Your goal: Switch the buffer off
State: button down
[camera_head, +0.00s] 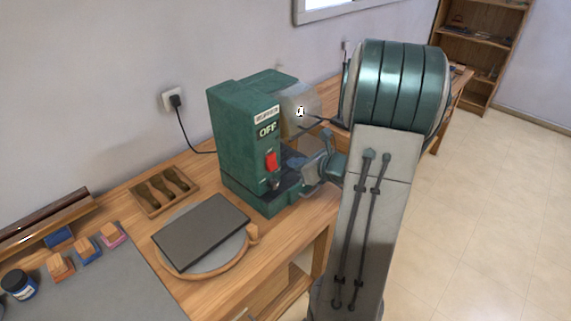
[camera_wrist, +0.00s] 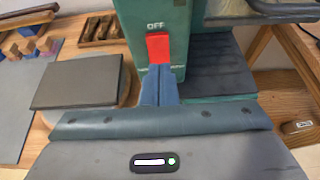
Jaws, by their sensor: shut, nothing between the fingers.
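The buffer (camera_head: 236,140) is a green box-shaped machine on the wooden workbench, with a pale disc-shaped wheel (camera_head: 300,108) on its right side. A red switch (camera_head: 271,161) sits on its front face below the word OFF. The switch also shows in the wrist view (camera_wrist: 158,48), under a smaller OFF label. My gripper (camera_wrist: 159,88) is shut and empty, its fingertips just below the red switch in the wrist view. I cannot tell whether they touch it.
Several coloured blocks and a dark jar (camera_head: 19,285) are at left. A black cord runs to the wall outlet (camera_head: 174,98).

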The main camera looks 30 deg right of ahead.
jog(key=s+d+r, duration=0.1)
jog(key=s+r, duration=0.4)
jog(key=shift+r, duration=0.2)
dwell(0.5)
jog(key=s+a+n+g+y, duration=0.35)
jog(key=a+n+g, duration=0.25)
jog(key=a+n, duration=0.9)
jog(key=s+a+r+n+g+h, duration=0.2)
jog(key=s+a+n+h, duration=0.5)
jog(key=s+n, duration=0.5)
jog(key=n+g, duration=0.1)
jog(key=n, duration=0.4)
jog(key=shift+r+n, duration=0.15)
jog(key=shift+n, duration=0.15)
